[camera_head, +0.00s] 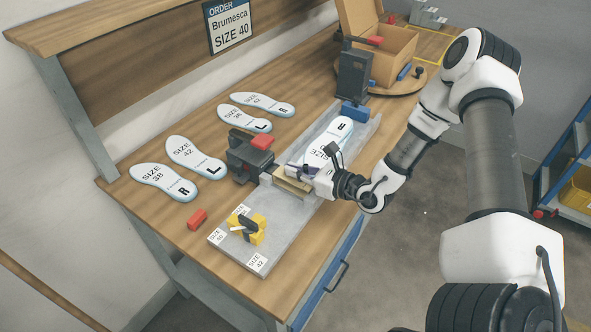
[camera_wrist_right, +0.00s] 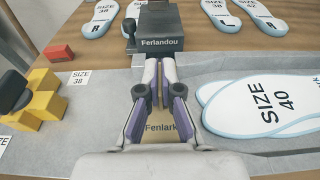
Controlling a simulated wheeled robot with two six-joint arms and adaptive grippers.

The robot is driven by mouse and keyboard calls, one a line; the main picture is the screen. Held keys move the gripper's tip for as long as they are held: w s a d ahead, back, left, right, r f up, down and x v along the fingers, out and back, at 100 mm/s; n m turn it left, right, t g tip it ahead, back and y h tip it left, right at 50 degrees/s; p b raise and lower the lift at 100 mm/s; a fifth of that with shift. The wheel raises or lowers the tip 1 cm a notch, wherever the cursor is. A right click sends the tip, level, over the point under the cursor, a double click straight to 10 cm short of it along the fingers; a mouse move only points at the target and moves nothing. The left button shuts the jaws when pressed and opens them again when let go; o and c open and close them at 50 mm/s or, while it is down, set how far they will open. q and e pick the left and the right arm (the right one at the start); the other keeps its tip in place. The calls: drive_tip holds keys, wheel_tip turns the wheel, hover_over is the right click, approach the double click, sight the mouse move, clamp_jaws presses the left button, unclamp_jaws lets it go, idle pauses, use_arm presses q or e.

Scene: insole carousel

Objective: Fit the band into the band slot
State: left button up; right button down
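A tan band (camera_wrist_right: 158,134), printed "Fenlark", is under my right gripper (camera_wrist_right: 158,95) in the wrist view. In the head view, a tan piece (camera_head: 292,184) shows below the right gripper (camera_head: 303,171), over the grey plate. The fingers are close together, with a narrow tan strip between them; they appear shut on the band. A dark block printed "Ferlandou" (camera_wrist_right: 158,42) stands just beyond the fingertips. I cannot make out the band slot; the gripper hides the area below the fingers. My left gripper is in neither view.
A white insole marked size 40 (camera_wrist_right: 265,105) lies on the grey plate (camera_head: 225,240) beside the gripper. A dark clamp with a red top (camera_head: 250,160) stands close by. A yellow piece (camera_head: 247,228) sits at the near end. Several insoles and a red block (camera_head: 197,218) lie leftward.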

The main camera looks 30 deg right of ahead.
drive_tip(key=shift+f, duration=0.2)
drive_tip(key=c, duration=1.2)
unclamp_jaws()
drive_tip(key=shift+c, duration=0.2)
drive_tip(key=shift+r, duration=0.1)
wheel_tip(320, 180, up, 10)
